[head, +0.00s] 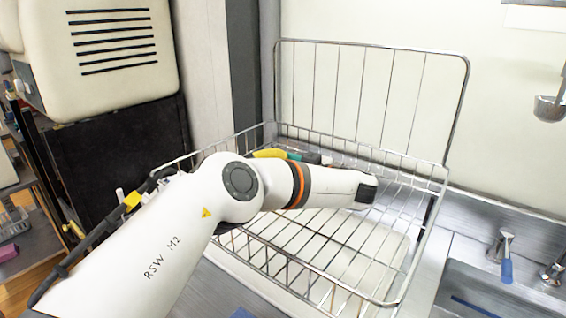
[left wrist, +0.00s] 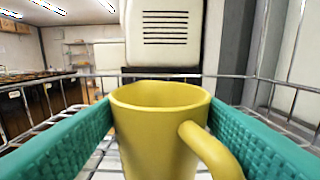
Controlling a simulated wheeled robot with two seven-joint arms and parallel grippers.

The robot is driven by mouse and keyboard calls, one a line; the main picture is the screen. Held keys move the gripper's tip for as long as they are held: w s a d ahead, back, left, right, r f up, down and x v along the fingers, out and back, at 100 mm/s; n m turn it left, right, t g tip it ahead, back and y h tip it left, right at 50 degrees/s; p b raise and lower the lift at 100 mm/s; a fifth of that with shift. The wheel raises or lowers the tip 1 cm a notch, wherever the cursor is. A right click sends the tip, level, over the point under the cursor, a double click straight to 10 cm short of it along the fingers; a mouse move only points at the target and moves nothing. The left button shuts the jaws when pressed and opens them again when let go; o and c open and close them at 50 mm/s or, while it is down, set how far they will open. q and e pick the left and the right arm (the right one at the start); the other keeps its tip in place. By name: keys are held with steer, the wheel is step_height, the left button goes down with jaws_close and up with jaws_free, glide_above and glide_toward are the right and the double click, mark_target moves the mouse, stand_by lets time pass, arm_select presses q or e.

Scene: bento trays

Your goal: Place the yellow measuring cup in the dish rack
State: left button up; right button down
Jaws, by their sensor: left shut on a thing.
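The yellow measuring cup (left wrist: 155,130) is upright between the teal fingers of my left gripper (left wrist: 160,112) in the left wrist view, its handle toward the lower right. In the head view only a bit of the yellow cup (head: 268,153) shows behind my arm, beside the teal of my left gripper (head: 292,156). My left gripper is shut on it. The wire dish rack (head: 415,165) surrounds this spot, and its rim wire passes behind the cup in the wrist view. Whether the cup touches the rack floor is hidden. My right gripper is not in view.
A tall wire back panel (head: 470,90) rises behind the rack. A beige vented appliance (head: 120,85) stands to the left. A sink (head: 500,295) with a tap (head: 504,243) is at the lower right. The rack's front part looks empty.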

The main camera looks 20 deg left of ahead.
arm_select(q)
steer(key=shift+f+b, duration=0.25)
steer(key=shift+b, duration=0.1)
steer(key=o, duration=1.2)
steer(key=shift+r, duration=0.1)
steer(key=shift+r+p, duration=0.3)
steer(key=shift+p, duration=0.05)
steer(key=b+v, duration=0.1)
steer(key=v, duration=0.5)
steer(key=shift+s+d+f+b, duration=0.1)
steer(key=shift+d+f+b, duration=0.1)
steer(key=shift+b, duration=0.15)
steer(key=shift+s+d+r, duration=0.1)
steer(key=shift+s+d, duration=0.15)
steer(key=shift+d, duration=0.25)
